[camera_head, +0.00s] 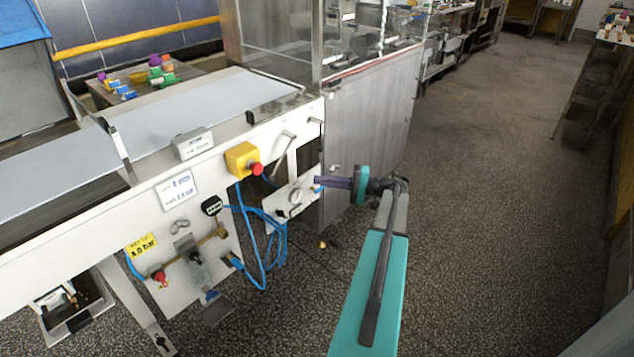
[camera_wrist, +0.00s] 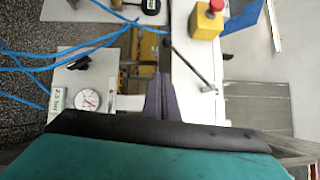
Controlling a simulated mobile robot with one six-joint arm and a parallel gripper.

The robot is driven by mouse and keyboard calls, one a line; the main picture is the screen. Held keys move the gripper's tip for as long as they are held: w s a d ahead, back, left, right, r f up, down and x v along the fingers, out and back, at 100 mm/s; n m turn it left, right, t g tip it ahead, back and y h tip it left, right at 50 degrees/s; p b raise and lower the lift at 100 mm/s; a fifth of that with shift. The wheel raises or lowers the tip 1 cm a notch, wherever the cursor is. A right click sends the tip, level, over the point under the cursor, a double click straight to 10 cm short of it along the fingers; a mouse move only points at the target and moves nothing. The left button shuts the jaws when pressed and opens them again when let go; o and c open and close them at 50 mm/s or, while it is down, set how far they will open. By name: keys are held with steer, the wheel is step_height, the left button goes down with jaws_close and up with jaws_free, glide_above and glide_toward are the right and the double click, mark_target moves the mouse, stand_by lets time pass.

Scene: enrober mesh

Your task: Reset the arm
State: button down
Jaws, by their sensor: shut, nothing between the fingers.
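My teal arm reaches forward from the lower middle of the head view. My gripper (camera_head: 326,183) is at its end, with dark purple fingers pointing left toward the machine's side panel. In the wrist view my gripper (camera_wrist: 161,78) shows as purple fingers closed together, with nothing between them. The fingertips are near the small gauge panel (camera_head: 291,199). I cannot tell the exact gap between them. The gauge (camera_wrist: 88,101) shows left of the fingers in the wrist view.
A white conveyor machine (camera_head: 80,240) fills the left. It carries a yellow box with a red button (camera_head: 242,160), blue hoses (camera_head: 262,255) and a lever handle (camera_wrist: 190,65). A grey cabinet (camera_head: 375,125) stands behind. The speckled floor (camera_head: 500,220) on the right is open.

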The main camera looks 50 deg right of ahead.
steer(key=shift+s+d, duration=0.2)
steer(key=shift+s, duration=0.25)
steer(key=shift+a+f, duration=0.1)
